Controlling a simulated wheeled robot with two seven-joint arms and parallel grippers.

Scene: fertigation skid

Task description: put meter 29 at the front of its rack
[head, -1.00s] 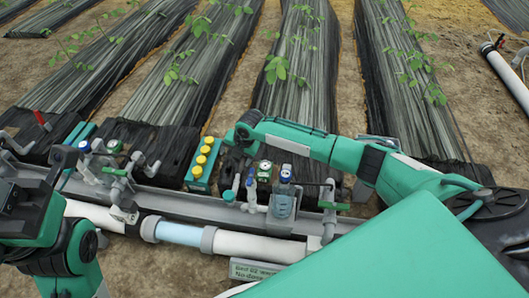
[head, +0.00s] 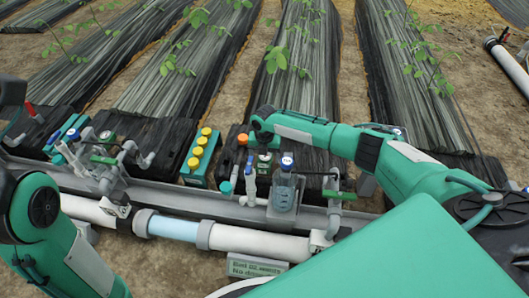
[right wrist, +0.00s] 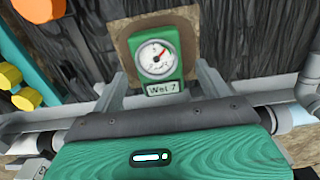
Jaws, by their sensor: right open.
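A green meter with a round white dial and a red needle (right wrist: 158,56) stands on a brownish patch, centred in the right wrist view. Its small label looks like "Wel 7"; I cannot read a 29 on it. In the head view a small green meter (head: 264,161) shows just below the end of my right arm. My right gripper (right wrist: 160,82) is open, its two grey fingers pointing at the meter, one to each side. I cannot tell whether they touch it. My left arm is at the left edge of the head view, but its gripper does not show. No rack is clearly identifiable.
A green holder with yellow caps (head: 200,158) stands left of the meter. A blue-capped grey device (head: 285,185) and a blue-and-white valve (head: 250,180) stand close by. A white pipe (head: 265,243) runs along the front. Black-covered plant beds lie behind.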

